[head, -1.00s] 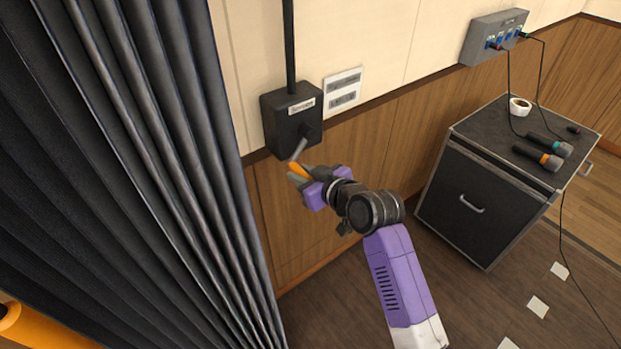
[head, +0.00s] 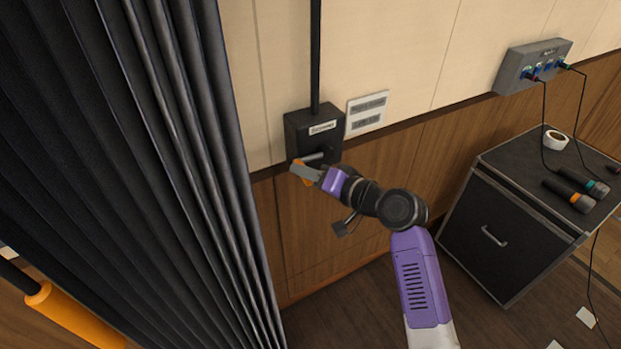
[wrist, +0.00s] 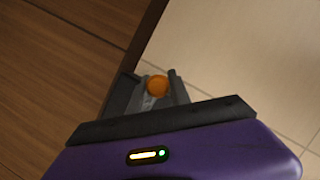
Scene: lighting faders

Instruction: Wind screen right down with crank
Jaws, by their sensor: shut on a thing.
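The crank box (head: 315,138), black with a white label, is fixed to the wall where the cream panel meets the wood. The crank arm (head: 314,157) points left from the box's hub. My gripper (head: 304,171) is shut on the orange crank handle (head: 295,165), at the lower left of the box. In the wrist view the orange handle end (wrist: 157,85) sits between the two fingers (wrist: 152,92). The screen itself is not in view.
A dark pleated curtain (head: 180,150) hangs close on the left. A black drawer cabinet (head: 500,230) with microphones (head: 568,195) and a white tape roll (head: 555,140) stands on the right. A grey socket box (head: 535,65) with cables is on the wall.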

